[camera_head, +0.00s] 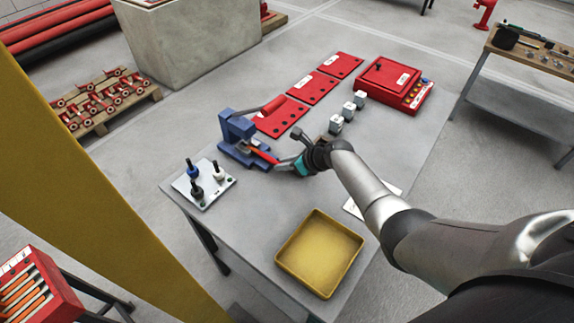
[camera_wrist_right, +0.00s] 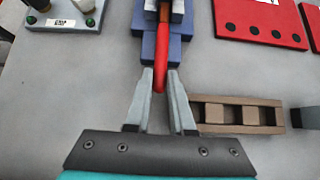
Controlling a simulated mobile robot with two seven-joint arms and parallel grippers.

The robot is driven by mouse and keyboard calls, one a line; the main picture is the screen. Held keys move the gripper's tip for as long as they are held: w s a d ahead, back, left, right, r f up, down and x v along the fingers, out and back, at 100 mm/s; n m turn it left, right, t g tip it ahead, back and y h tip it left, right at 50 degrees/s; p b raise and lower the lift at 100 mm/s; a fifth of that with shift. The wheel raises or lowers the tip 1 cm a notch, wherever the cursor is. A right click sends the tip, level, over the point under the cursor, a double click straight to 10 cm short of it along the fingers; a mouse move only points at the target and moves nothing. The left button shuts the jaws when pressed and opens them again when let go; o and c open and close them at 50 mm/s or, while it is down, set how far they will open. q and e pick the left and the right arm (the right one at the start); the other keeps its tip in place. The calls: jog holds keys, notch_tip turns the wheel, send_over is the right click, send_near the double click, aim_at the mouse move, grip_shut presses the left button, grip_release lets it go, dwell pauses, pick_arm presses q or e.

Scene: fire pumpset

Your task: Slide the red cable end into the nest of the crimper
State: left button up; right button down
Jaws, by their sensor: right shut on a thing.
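The blue crimper (camera_head: 238,138) stands on the grey table, with a red handle (camera_head: 272,105) pointing to the upper right. My right gripper (camera_head: 279,167) is at its front right, shut on the red cable (camera_head: 264,155). In the right wrist view, the fingertips (camera_wrist_right: 161,78) pinch the cable (camera_wrist_right: 162,62), which runs forward over the blue base of the crimper (camera_wrist_right: 147,48). Its far end lies between the crimper's blue parts at the top edge. I cannot tell how deep it sits in the nest. My left gripper is not in view.
A white plate with dark pegs (camera_head: 203,186) is left of the crimper. A yellow tray (camera_head: 320,284) lies nearer. Red plates (camera_head: 312,88), small white-topped blocks (camera_head: 348,109) and a red case (camera_head: 395,84) are behind. A brown slotted block (camera_wrist_right: 238,114) sits right of the fingers.

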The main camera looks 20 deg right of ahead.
jog(key=shift+w+a+b, duration=0.3)
jog(key=shift+w+a, duration=0.1)
jog(key=shift+w, duration=0.3)
jog(key=c, duration=0.7)
grip_release()
jog(key=shift+s+d+r+p, duration=0.2)
jog(key=shift+s+r+p, duration=0.15)
jog(key=shift+r+p, duration=0.15)
jog(key=p+v, duration=0.6)
jog(key=v, duration=0.8)
jog(key=shift+s+f+p, duration=0.1)
jog(key=shift+f+p, duration=0.05)
jog(key=shift+p, duration=0.2)
jog(key=shift+s, duration=0.1)
